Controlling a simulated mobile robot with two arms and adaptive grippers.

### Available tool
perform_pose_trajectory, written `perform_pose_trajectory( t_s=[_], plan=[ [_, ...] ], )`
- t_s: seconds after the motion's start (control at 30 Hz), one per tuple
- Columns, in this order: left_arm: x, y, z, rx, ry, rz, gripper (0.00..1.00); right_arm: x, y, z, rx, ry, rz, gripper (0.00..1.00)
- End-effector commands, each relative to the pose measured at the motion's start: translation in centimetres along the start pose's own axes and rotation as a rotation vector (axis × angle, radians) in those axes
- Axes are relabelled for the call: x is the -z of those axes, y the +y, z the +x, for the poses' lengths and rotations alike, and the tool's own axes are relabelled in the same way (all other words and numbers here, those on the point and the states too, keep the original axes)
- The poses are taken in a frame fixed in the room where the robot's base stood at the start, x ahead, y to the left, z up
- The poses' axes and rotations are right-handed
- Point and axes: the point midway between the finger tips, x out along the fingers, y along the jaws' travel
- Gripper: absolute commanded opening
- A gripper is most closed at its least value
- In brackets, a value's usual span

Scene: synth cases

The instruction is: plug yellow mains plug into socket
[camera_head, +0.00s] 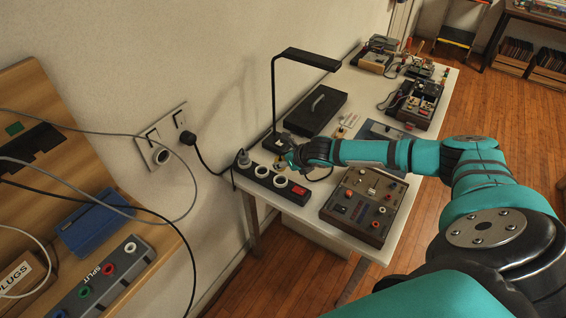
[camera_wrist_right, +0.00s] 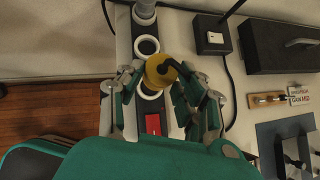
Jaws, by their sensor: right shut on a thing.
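The yellow mains plug (camera_wrist_right: 160,70) sits between the fingers of my right gripper (camera_wrist_right: 168,90), which is shut on it. In the head view the yellow plug (camera_head: 279,166) shows just behind the power strip, partly hidden by the right gripper (camera_head: 285,161). The black power strip (camera_head: 270,185) lies on the table's near left edge. Its middle socket (camera_wrist_right: 147,45) and the socket near the switch (camera_wrist_right: 150,92) are white-ringed and empty; the plug partly covers the latter in the wrist view. The plug looks apart from both. My left gripper is not in view.
A black lamp (camera_head: 274,90) stands behind the gripper. A brown control box (camera_head: 358,205) stands right of the strip. A wall socket plate (camera_head: 160,137) and a wooden board with cables are left.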

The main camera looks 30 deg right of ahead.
Motion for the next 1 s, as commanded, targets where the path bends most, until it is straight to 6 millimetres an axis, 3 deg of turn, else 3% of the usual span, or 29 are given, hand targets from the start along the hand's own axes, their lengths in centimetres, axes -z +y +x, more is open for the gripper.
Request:
perform_pose_trajectory(
  t_s=[0.03, 0.2, 1.0],
  plan=[
    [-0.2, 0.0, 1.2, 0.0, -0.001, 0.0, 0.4, 0.7, 0.0, 0.8, 0.0, -0.001, 0.0, 0.0],
    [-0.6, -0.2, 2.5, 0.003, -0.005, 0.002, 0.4, 1.4, 0.0, 1.5, 0.0, -0.001, 0.001, 0.0],
    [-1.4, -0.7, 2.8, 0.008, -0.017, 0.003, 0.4, 2.5, 0.0, 2.6, 0.001, 0.001, -0.004, 0.0]
  ],
)
